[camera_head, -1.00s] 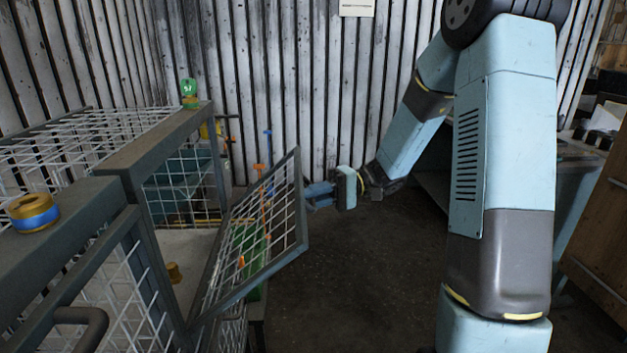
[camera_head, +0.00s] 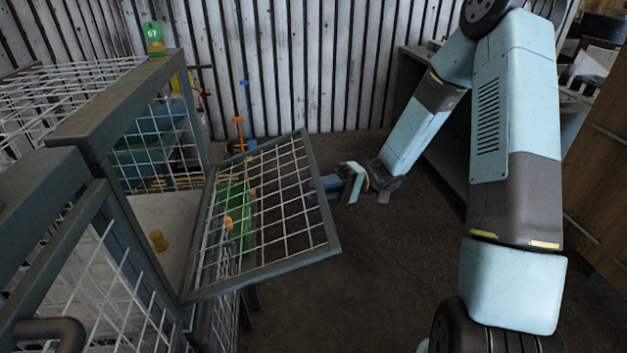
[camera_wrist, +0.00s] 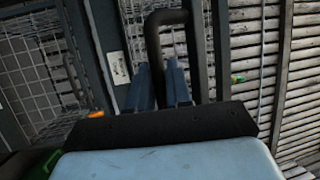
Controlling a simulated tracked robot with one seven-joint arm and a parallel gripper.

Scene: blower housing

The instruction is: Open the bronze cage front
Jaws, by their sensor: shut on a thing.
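The cage front (camera_head: 268,276) is a mesh door in a dark grey frame. It stands swung well out from the cage (camera_head: 128,95), hinged at the cage's near post, with the opening showing behind it. My gripper (camera_head: 325,187) is at the door's far free edge, partly hidden behind the frame. In the wrist view a dark bar handle (camera_wrist: 191,40) shows, and the two blue fingers of my gripper (camera_wrist: 159,75) are shut on it. The exact contact is partly hidden by the fingers.
A green object (camera_head: 234,210) shows through the door mesh. Dark floor (camera_head: 370,270) is clear right of the door. A wooden cabinet (camera_head: 600,190) stands at right.

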